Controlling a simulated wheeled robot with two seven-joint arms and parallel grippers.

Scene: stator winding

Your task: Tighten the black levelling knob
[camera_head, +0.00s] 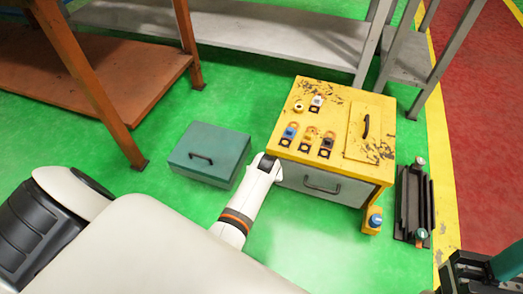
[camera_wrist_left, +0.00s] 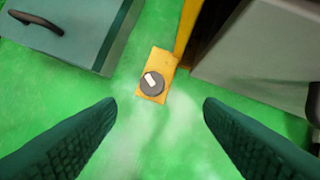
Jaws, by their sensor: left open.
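In the left wrist view the black levelling knob (camera_wrist_left: 152,84), a dark round disc with a pale mark on top, sits on a yellow foot (camera_wrist_left: 161,62) at floor level. My left gripper (camera_wrist_left: 159,106) is open, its dark green fingers wide apart. The knob lies between and just beyond the fingertips, with no contact visible. In the head view my left arm reaches the near left corner of the yellow cabinet (camera_head: 377,97); the black knob and left fingers are hidden there. My right gripper (camera_head: 482,270) shows only partly at the bottom right corner; its jaw opening is unclear.
A teal box (camera_head: 208,150) stands left of the cabinet and also shows in the left wrist view (camera_wrist_left: 75,20). The cabinet's grey drawer (camera_head: 318,184) faces the front. A blue knob (camera_head: 375,220) is on the right foot. A black rail piece (camera_head: 405,205) lies right. Green floor in front is clear.

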